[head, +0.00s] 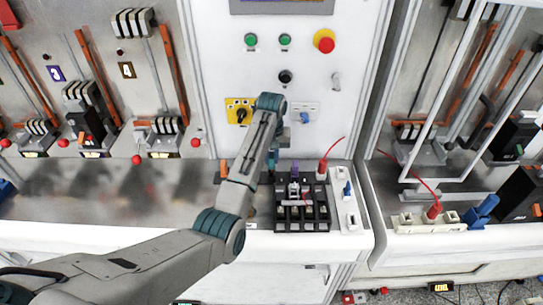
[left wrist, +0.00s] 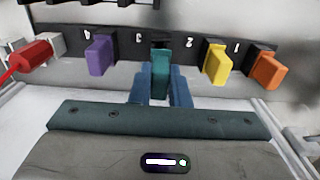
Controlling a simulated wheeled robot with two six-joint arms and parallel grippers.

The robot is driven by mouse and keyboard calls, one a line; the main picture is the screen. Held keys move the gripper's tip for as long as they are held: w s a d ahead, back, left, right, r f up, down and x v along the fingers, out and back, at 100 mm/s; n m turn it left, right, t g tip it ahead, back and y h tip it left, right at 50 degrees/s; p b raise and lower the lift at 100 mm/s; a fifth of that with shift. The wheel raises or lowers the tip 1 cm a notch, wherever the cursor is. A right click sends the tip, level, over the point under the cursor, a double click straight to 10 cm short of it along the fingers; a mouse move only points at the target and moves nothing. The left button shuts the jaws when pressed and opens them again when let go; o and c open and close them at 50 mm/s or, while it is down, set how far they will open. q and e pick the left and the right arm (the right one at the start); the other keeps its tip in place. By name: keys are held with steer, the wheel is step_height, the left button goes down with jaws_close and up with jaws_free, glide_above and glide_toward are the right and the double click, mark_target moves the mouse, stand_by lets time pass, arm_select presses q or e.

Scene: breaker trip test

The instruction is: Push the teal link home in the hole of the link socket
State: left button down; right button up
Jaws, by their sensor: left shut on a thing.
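The teal link (left wrist: 160,78) stands between the two blue fingers of my left gripper (left wrist: 160,88) in the left wrist view. The gripper is shut on it. Its far end is at the dark link socket (left wrist: 120,42), in line with a dark slot between the marks 3 and 2. I cannot tell how deep it sits. A purple link (left wrist: 100,56), a yellow link (left wrist: 217,64) and an orange link (left wrist: 266,70) stick out of the socket on either side. In the head view my left gripper (head: 271,168) is small and partly hidden by my arm. My right gripper is not in view.
A red plug (left wrist: 30,60) with a cable is left of the socket in the left wrist view. In the head view a black block (head: 301,212) stands right of the gripper, below a panel with a red button (head: 324,41). The bench (head: 110,195) at left is clear.

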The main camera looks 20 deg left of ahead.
mark_target(271, 164)
arm_select(q)
steer(key=shift+f, duration=1.8)
steer(key=c, duration=1.3)
jaws_free()
